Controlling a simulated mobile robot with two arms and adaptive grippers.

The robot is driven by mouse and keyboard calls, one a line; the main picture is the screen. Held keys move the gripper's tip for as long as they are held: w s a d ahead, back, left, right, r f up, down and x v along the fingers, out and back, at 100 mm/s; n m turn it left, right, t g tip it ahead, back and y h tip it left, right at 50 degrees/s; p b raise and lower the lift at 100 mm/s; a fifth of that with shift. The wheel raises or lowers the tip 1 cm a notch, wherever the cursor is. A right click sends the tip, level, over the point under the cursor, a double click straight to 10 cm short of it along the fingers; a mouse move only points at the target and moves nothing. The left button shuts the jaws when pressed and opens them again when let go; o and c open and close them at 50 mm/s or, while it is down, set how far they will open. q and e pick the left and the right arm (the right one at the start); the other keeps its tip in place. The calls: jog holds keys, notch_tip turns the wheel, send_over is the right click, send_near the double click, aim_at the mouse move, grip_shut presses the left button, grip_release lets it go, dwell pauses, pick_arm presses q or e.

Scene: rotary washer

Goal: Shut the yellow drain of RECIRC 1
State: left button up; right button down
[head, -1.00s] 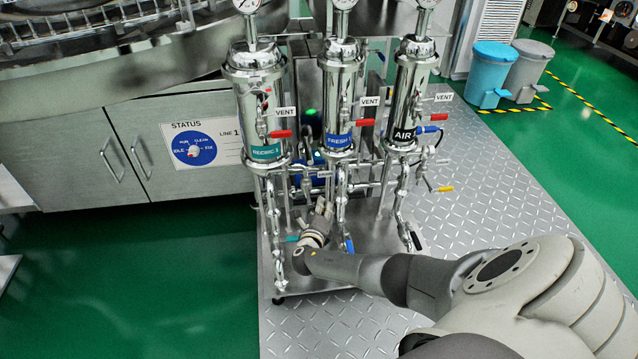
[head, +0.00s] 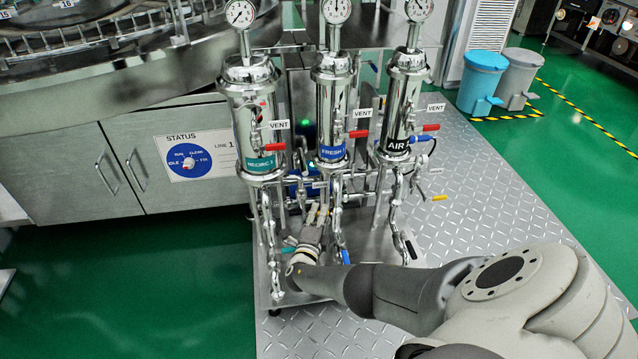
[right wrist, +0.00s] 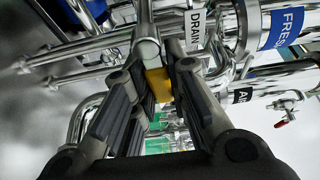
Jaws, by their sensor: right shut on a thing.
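The RECIRC 1 housing (head: 250,108) is the leftmost of three upright steel filter housings in the head view. My right gripper (head: 318,213) reaches in low among the pipes, beside and below this housing. In the right wrist view the yellow drain handle (right wrist: 158,84) sits between the two fingers (right wrist: 160,88), which are shut on it. A DRAIN tag (right wrist: 196,28) hangs just above the handle. In the head view the handle is mostly hidden by the gripper, and its exact angle is hard to tell. My left gripper is not in view.
The FRESH housing (head: 333,105) and AIR housing (head: 403,105) stand to the right, with red vent levers. A blue handle (head: 345,257) and a teal handle (head: 288,250) are close to my right wrist. Pipes crowd the gripper.

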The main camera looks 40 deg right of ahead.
dwell(0.3)
jog(key=c, duration=1.4)
grip_release()
jog(key=shift+w, duration=0.1)
jog(key=shift+s+a, duration=0.3)
jog(key=shift+a, duration=0.05)
jog(key=v, duration=1.1)
jog(key=shift+a, duration=0.1)
